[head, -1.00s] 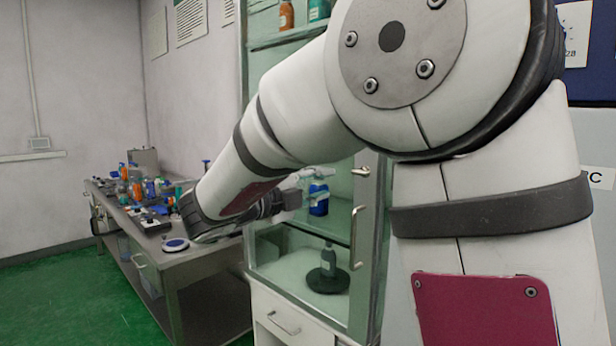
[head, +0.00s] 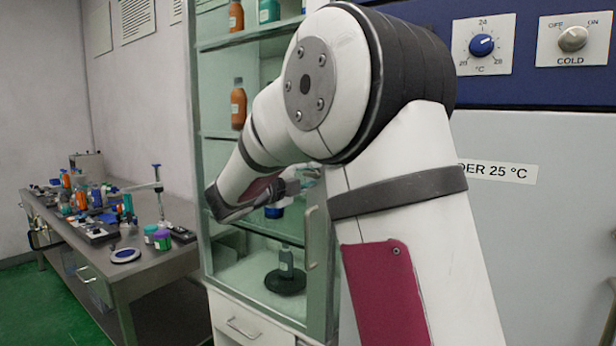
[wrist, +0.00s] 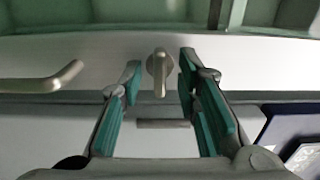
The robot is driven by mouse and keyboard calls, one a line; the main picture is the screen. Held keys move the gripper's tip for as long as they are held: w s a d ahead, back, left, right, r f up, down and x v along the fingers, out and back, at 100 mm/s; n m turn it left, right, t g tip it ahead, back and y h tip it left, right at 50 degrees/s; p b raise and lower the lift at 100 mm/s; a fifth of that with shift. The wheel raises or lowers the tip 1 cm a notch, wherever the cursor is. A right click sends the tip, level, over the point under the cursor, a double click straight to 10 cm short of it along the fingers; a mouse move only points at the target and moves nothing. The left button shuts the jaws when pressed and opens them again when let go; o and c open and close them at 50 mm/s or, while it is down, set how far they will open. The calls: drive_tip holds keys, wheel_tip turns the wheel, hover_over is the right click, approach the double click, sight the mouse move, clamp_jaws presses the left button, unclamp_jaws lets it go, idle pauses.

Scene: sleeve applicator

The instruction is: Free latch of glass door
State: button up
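The latch (wrist: 160,70) is a small grey turn-knob with a short lever, on the door's pale metal frame in the wrist view. My open gripper (wrist: 160,62) has its two teal-padded fingers on either side of it, with a gap visible on both sides. Whether the fingertips reach the latch's depth is unclear. The glass door (head: 319,275) belongs to the tall cabinet in the head view. Its bar handle (head: 311,238) also shows left of the latch in the wrist view (wrist: 45,82). My arm hides the latch and most of my gripper in the head view.
Cabinet shelves hold an orange-brown bottle (head: 238,104) and a dark bottle (head: 286,262) on a round black base. A cluttered bench (head: 150,262) stands left. A grey unit with a blue dial panel (head: 530,86) stands right. Green floor is open at lower left.

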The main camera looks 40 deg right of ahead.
drive_tip(key=shift+d, duration=0.1)
clamp_jaws()
drive_tip(key=shift+n+p, duration=0.35)
drive_tip(key=shift+n, duration=0.05)
drive_tip(key=n+p, duration=0.2)
drive_tip(key=n, duration=0.1)
drive_tip(key=n+p, duration=0.2)
drive_tip(key=n, duration=0.1)
drive_tip(key=shift+n+p, duration=0.3)
drive_tip(key=shift+p, duration=0.05)
drive_tip(key=n+p, duration=0.3)
drive_tip(key=n, duration=0.2)
drive_tip(key=n+p, duration=0.2)
drive_tip(key=n, duration=0.3)
drive_tip(key=shift+f+n, duration=0.1)
drive_tip(key=shift+n, duration=0.3)
